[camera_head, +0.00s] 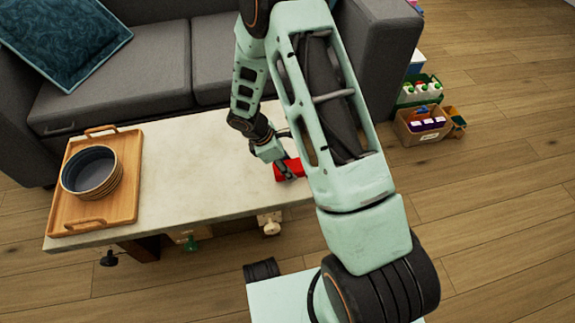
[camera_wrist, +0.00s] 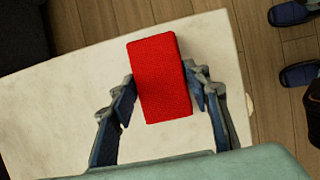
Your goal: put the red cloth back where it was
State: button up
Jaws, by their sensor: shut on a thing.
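The red cloth (camera_wrist: 160,78) is a folded red block shape. In the wrist view it lies between the two fingers of my gripper (camera_wrist: 160,98), which is shut on it. In the head view the red cloth (camera_head: 289,168) shows at the right end of the pale coffee table (camera_head: 215,190), with my gripper (camera_head: 286,170) at it. My arm hides part of that table end. I cannot tell whether the cloth touches the tabletop or is just above it.
A wooden tray (camera_head: 128,190) with a dark round bowl (camera_head: 92,172) stands at the table's left end. The middle of the table is clear. A grey sofa (camera_head: 150,65) is behind. Boxes of goods (camera_head: 424,124) stand on the floor at right. Dark blue shoes (camera_wrist: 298,74) show in the wrist view.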

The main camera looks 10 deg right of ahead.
jog(key=o, duration=1.2)
jog(key=p+v, duration=0.4)
jog(key=v, duration=0.8)
jog(key=shift+r, duration=0.2)
